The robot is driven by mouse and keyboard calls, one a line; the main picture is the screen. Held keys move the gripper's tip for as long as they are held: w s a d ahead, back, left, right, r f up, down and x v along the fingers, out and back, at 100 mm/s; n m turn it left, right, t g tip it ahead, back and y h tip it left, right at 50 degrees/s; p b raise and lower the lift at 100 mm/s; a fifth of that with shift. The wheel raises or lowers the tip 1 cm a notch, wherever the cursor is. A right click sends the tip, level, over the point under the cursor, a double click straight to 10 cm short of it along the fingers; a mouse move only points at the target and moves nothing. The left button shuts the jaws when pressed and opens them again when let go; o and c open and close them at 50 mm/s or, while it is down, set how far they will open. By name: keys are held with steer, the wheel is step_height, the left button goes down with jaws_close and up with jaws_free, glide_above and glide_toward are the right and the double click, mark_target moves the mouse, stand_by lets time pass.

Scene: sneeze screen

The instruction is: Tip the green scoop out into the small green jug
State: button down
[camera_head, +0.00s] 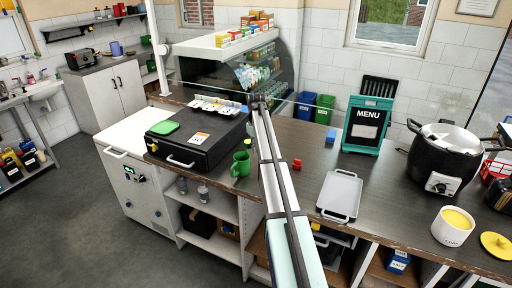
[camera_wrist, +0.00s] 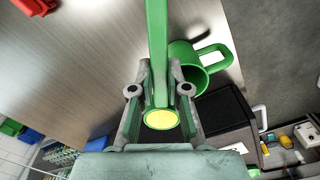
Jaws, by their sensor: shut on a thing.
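My gripper (camera_wrist: 159,85) is shut on the green scoop (camera_wrist: 157,40), whose long green bar runs up out of the wrist view between the fingers. A round yellow face in a green rim shows at the scoop's near end; I cannot tell whether it is contents or part of the scoop. The small green jug (camera_head: 241,164) stands upright on the counter, left of my arm.
A black box (camera_head: 195,135) with a green pad on top stands left of the jug. Right of my arm are small red and blue blocks, a grey tray (camera_head: 341,192), a menu stand (camera_head: 366,124), a black cooker (camera_head: 440,155) and a white tub of yellow stuff (camera_head: 452,228).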

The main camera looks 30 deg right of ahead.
step_height(320, 180, down, 3)
steer(key=h+b, duration=0.1)
steer(key=h, duration=0.2)
steer(key=shift+r+b, duration=0.2)
steer(key=shift+b, duration=0.1)
steer(key=shift+a, duration=0.15)
steer(key=shift+a+r+h+b, duration=0.1)
steer(key=shift+h+b, duration=0.35)
steer(key=shift+h, duration=0.15)
steer(key=shift+a+r+h+b, duration=0.1)
steer(key=shift+h+b, duration=0.35)
steer(key=shift+h, duration=0.15)
steer(key=shift+f, duration=0.1)
